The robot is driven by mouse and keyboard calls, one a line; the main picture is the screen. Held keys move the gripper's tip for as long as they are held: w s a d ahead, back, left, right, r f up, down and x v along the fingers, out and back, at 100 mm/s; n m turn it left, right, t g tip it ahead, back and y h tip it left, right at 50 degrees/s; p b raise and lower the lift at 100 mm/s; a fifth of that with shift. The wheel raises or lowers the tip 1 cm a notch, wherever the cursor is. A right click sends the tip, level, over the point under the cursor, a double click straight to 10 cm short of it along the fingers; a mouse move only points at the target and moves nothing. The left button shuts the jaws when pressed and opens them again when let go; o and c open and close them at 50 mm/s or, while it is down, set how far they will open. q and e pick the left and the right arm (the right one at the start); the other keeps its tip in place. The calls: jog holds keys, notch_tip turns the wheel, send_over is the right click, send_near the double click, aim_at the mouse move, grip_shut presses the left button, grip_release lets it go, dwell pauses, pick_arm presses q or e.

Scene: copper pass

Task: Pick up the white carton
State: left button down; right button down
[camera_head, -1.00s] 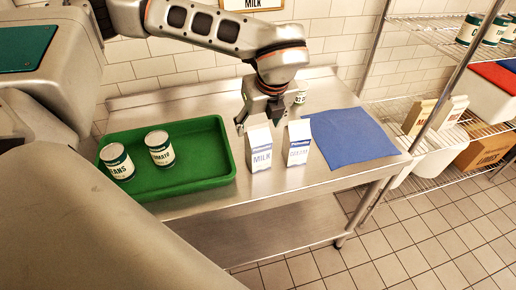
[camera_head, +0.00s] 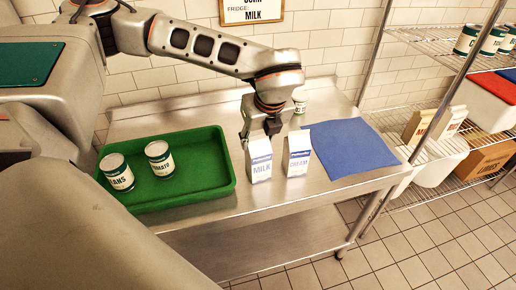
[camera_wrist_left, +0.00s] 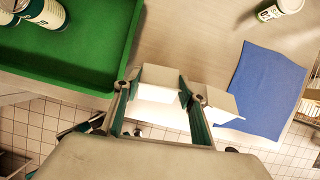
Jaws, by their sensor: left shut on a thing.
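The white milk carton (camera_head: 261,166) stands upright near the table's front edge, with blue MILK lettering. My left gripper (camera_head: 259,131) is over its top from above and shut on it. In the left wrist view the fingers (camera_wrist_left: 157,90) lie on either side of the white carton (camera_wrist_left: 158,75). I cannot tell any gap between the carton and the table. A second white carton, marked CREAM (camera_head: 298,161), stands just to the right. In the wrist view the cream carton (camera_wrist_left: 222,104) is partly hidden by a finger. My right gripper is not in view.
A green tray (camera_head: 205,187) with two cans (camera_head: 117,173) (camera_head: 160,158) lies to the left. A blue mat (camera_head: 350,147) lies to the right. A small can (camera_head: 300,104) stands behind. A wire shelf with cans, cartons and bins is at the right.

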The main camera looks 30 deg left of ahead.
pick_arm(q)
notch_tip(320, 180, up, 20)
jog(key=p, duration=0.1)
jog(key=s+d+f+n+g, duration=0.1)
jog(key=d+f+n+g, duration=0.1)
jog(key=f+n, duration=0.5)
jog(key=s+d+f+n+g, duration=0.2)
jog(key=d+f+n+g, duration=0.1)
jog(key=f+n, duration=0.4)
jog(key=shift+s+d+f, duration=0.2)
jog(key=shift+d+f, duration=0.5)
jog(key=shift+f, duration=1.2)
jog(key=shift+a, duration=0.1)
